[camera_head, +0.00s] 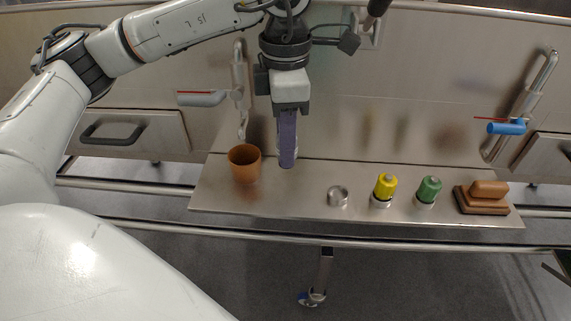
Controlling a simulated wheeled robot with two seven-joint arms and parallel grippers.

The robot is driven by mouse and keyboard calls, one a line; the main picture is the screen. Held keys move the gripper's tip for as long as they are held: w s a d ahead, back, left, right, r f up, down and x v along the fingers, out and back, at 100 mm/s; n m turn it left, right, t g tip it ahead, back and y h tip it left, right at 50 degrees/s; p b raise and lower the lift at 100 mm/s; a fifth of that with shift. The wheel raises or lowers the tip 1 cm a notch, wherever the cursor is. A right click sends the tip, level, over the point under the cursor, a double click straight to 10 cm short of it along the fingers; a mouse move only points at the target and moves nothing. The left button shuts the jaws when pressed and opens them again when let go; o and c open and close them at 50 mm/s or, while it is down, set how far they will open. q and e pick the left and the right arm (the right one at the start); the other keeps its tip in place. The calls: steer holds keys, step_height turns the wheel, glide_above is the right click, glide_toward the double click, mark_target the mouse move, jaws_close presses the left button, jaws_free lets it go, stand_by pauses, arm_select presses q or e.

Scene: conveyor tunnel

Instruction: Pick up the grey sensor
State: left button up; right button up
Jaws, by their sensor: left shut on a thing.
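My left gripper (287,163) points straight down above the back of the metal shelf, between the brown cup and an empty round metal holder (338,196). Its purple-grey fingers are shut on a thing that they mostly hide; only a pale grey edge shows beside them. I take this to be the grey sensor, as no other grey sensor shows on the shelf. A yellow sensor (385,186) and a green sensor (428,188) stand upright in their holders to the right. My right gripper is not in view.
The brown cup (245,164) stands close left of my gripper on the shelf (300,203). A brown block on a base (484,197) is at the shelf's right end. Valves with a grey handle (202,98) and a blue handle (506,128) stick out from the wall.

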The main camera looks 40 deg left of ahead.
arm_select(q)
step_height(320, 180, up, 10)
steer(key=shift+r+p, duration=0.2)
steer(key=shift+p, duration=0.45)
steer(key=o, duration=0.6)
steer(key=shift+c, duration=0.2)
jaws_close()
steer(key=shift+f, duration=0.1)
